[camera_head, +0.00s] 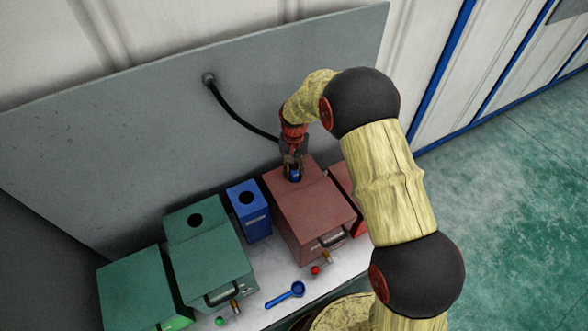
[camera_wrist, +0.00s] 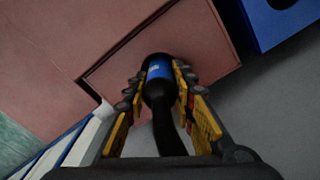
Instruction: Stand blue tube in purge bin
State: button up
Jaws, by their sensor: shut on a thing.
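My gripper (camera_head: 293,166) is over the back part of the red box's top. It is shut on the blue tube, a black hose end with a blue band (camera_wrist: 160,70), which sits between the yellow-padded fingers in the wrist view. A bit of its blue shows at the fingertips in the head view (camera_head: 295,175). A black hose (camera_head: 238,113) runs from the wall panel towards the gripper. I cannot tell whether the tube's tip touches the red box. The purge bin looks to be the narrow blue box (camera_head: 257,226) with a round top hole, left of the red box and apart from the tube.
The red box (camera_head: 312,215) stands under my gripper, with another red box (camera_head: 345,188) to its right. Two green boxes (camera_head: 208,258) (camera_head: 135,290) stand at left. A blue spoon-shaped tool (camera_head: 285,296) lies in front. The grey panel (camera_head: 150,120) rises close behind.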

jog(key=shift+r, duration=0.1)
grip_shut()
jog(key=shift+r+p, duration=4.1)
jog(key=shift+r, duration=2.9)
